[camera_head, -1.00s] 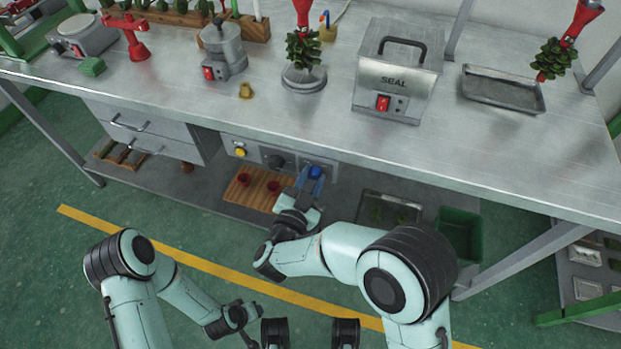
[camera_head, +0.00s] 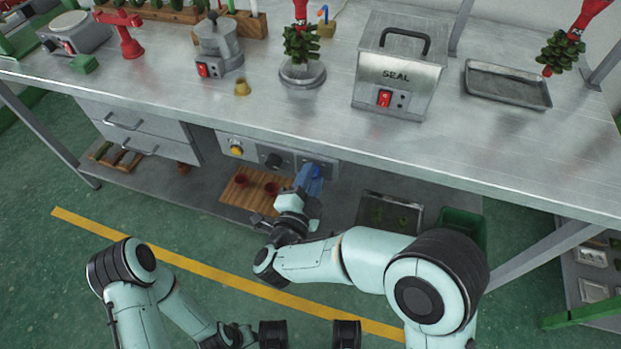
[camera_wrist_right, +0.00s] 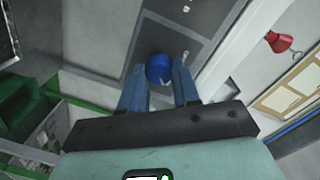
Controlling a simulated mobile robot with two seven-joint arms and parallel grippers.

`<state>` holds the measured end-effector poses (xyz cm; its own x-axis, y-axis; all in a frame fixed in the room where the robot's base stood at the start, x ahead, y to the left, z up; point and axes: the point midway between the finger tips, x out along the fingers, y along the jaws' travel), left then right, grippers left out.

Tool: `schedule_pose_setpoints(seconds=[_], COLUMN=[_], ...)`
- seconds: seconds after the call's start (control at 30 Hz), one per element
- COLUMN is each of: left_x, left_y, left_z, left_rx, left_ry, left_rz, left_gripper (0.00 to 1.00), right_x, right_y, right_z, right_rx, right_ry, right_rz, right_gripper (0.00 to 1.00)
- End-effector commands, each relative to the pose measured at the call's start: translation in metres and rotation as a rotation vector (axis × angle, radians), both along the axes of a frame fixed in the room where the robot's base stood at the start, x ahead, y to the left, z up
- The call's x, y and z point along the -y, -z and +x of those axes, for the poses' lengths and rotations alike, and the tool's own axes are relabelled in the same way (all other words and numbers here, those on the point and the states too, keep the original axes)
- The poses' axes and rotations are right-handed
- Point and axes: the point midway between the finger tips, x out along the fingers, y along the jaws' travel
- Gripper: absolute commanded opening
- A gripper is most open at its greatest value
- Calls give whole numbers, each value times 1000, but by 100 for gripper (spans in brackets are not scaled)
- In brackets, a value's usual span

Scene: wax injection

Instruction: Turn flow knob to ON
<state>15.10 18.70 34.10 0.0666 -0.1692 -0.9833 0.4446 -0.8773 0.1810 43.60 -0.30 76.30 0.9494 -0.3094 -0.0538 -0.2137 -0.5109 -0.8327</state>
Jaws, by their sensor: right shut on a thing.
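The blue flow knob (camera_head: 316,172) sits at the right end of the grey control panel under the table edge. It also shows in the right wrist view (camera_wrist_right: 159,69). My right gripper (camera_head: 309,178) reaches up to the panel. In the right wrist view, its two blue fingers (camera_wrist_right: 160,82) stand on either side of the knob and are shut on it. A small pale mark shows at the knob's lower edge. Labels on the panel are too small to read. My left arm is folded low at the left; its gripper (camera_head: 225,338) is small and partly cut off, so its jaws are unclear.
The panel also bears a yellow button (camera_head: 236,150) and a black knob (camera_head: 273,160). The steel table (camera_head: 480,150) overhangs the panel. On the shelf below are a wooden board (camera_head: 240,192), a metal tray (camera_head: 370,203) and a green bin (camera_head: 463,222).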

Motion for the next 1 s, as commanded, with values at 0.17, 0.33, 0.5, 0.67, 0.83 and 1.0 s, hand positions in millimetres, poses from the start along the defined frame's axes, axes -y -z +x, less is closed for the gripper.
schedule_pose_setpoints(seconds=[0.17, 0.33, 0.5, 0.67, 0.83, 1.0], left_x=[0, 0, 0, 0, 0, 1], left_y=[1, 1, 1, 1, 1, -4], left_z=[-2, -2, -2, -2, -1, 4], left_rx=[-6, -6, -5, -5, -3, 16], left_ry=[-1, -1, 0, 0, 0, 1], left_rz=[-1, -1, -1, 0, -1, 1], left_gripper=[43, 43, 43, 43, 43, 43], right_x=[-1, -1, -1, -1, -1, -7], right_y=[3, 3, 3, 2, 1, -1], right_z=[-1, -1, -1, -1, -1, -15], right_rx=[-4, -4, -4, -1, 0, -1], right_ry=[-3, -3, -3, -3, -2, -7], right_rz=[11, 11, 10, 10, 10, 9], right_gripper=[0, 0, 47, 56, 56, 56])
